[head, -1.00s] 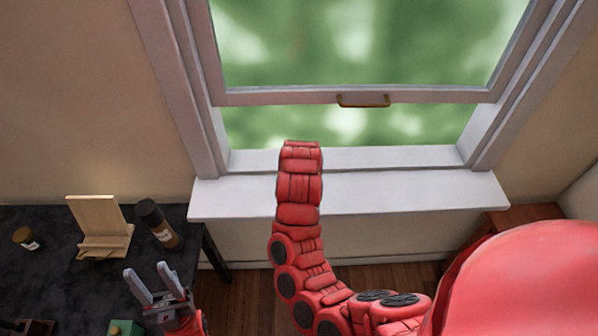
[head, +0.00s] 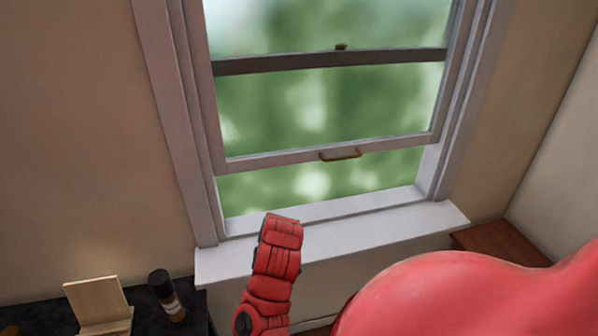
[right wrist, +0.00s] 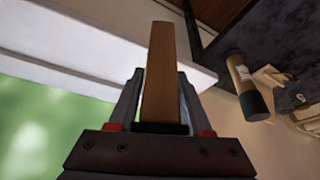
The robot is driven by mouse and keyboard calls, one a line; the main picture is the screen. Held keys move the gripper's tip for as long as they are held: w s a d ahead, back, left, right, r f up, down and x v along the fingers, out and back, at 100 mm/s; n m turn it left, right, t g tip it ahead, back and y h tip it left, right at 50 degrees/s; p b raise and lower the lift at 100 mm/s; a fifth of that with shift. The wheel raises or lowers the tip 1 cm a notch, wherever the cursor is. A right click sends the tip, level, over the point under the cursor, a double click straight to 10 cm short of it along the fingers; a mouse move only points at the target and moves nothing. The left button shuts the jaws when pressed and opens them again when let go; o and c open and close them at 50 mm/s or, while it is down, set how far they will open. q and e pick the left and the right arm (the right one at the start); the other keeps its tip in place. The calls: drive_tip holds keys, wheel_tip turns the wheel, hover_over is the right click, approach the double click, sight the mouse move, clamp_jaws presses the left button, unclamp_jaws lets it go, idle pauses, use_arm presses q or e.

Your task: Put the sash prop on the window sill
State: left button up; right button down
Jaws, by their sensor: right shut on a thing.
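The sash prop (right wrist: 160,62) is a plain wooden stick. In the right wrist view it stands out between the fingers of my right gripper (right wrist: 158,95), which is shut on it. The white window sill (head: 370,226) runs below the window in the head view. It also shows as a pale band (right wrist: 95,38) behind the prop in the right wrist view. The prop appears apart from the sill, but the gap is hard to judge. In the head view my right arm's red links hide the right gripper and the prop. My left gripper is out of view.
The lower window sash (head: 390,143), with a brass handle (head: 340,154), is raised above an open gap. A dark table at lower left holds a wooden stand (head: 98,300) and a dark bottle (head: 166,296). Reddish-brown wooden furniture (head: 500,240) stands right of the sill.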

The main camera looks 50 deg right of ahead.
drive_tip(key=w+d+f, duration=0.1)
drive_tip(key=w, duration=0.4)
drive_tip(key=w+d+f, duration=0.2)
drive_tip(key=w, duration=0.2)
drive_tip(key=w+d+f+b, duration=0.1)
drive_tip(key=w+d+f, duration=0.1)
drive_tip(key=w, duration=0.3)
drive_tip(key=shift+w+d, duration=0.1)
drive_tip(key=shift+w, duration=0.25)
drive_tip(key=shift+f, duration=0.1)
